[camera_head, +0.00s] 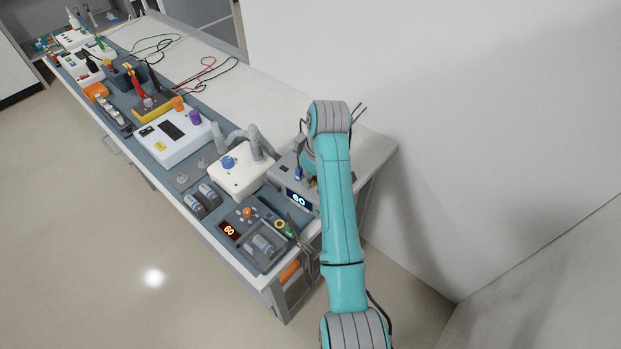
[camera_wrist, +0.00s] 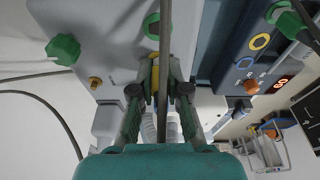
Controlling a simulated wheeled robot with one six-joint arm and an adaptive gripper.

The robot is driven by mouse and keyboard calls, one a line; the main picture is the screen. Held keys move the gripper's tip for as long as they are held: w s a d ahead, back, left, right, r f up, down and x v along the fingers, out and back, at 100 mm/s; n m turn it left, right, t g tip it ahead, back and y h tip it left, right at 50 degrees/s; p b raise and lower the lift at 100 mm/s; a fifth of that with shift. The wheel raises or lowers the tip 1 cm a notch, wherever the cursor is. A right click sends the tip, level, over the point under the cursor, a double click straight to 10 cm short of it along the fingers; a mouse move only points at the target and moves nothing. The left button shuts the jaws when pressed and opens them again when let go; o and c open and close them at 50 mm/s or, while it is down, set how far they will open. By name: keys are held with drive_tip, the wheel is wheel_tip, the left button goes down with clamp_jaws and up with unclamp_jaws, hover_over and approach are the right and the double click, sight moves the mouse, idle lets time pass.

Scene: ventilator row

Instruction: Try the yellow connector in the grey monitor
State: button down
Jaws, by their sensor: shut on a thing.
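The grey monitor (camera_head: 282,177) stands at the near end of the bench with a lit 60 on its front, partly hidden by my arm. In the wrist view a light grey face (camera_wrist: 100,25), which looks like the monitor's, lies beyond the fingers. My gripper (camera_wrist: 157,78) is shut on the yellow connector (camera_wrist: 155,75), of which only a narrow strip shows between the fingers. A dark cable crosses in front of it. The connector's tip is hidden, so I cannot tell whether it touches a socket.
A green plug (camera_wrist: 62,48) with a cable and a copper-coloured fitting (camera_wrist: 95,82) sit on the light grey face. A blue-grey console (camera_head: 229,215) with a red 60 stands close by. A white box (camera_head: 240,178) with grey hoses is left of the monitor.

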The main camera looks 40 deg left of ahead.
drive_tip(key=shift+r, duration=0.2)
drive_tip(key=shift+r, duration=2.3)
